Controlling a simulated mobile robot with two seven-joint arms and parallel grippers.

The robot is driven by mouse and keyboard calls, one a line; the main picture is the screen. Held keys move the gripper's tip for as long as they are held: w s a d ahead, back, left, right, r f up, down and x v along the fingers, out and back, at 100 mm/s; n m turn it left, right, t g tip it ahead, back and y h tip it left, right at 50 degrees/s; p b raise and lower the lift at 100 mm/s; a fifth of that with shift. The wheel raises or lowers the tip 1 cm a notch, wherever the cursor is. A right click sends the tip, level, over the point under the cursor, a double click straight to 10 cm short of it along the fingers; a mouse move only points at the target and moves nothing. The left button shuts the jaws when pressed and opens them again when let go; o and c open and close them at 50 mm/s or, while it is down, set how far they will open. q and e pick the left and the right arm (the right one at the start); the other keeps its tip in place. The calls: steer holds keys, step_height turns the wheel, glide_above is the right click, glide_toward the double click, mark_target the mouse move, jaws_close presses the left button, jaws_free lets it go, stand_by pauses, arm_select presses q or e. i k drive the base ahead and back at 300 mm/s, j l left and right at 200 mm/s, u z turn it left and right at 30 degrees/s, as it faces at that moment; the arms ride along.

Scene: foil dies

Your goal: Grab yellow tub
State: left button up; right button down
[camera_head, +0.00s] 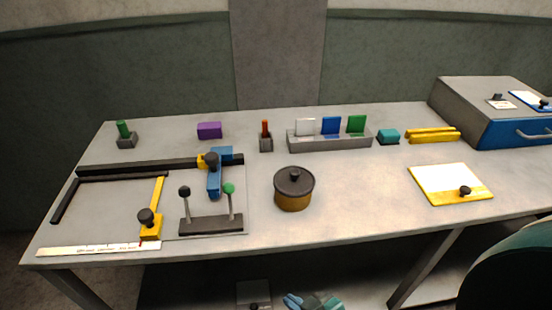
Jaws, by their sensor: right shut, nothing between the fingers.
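The yellow tub (293,202) is a round mustard-yellow pot near the front middle of the table. A dark lid with a black knob (294,175) covers its top. The tub stands upright with nothing touching it. My left gripper is not in view.
A dark stand with two ball-topped levers (211,224) is left of the tub. A grey rack (330,139) with white, blue and green plates stands behind it. A white and yellow board (450,184) lies to the right. The table (350,210) is bare between tub and board.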

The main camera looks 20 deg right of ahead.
mark_target(289, 205)
steer(key=k+l+z, duration=0.25)
steer(key=z, duration=0.25)
steer(key=k+l+z, duration=0.2)
steer(key=l+z, duration=0.25)
steer(key=k+l+z, duration=0.15)
steer(key=l+z, duration=0.35)
steer(key=j, duration=0.1)
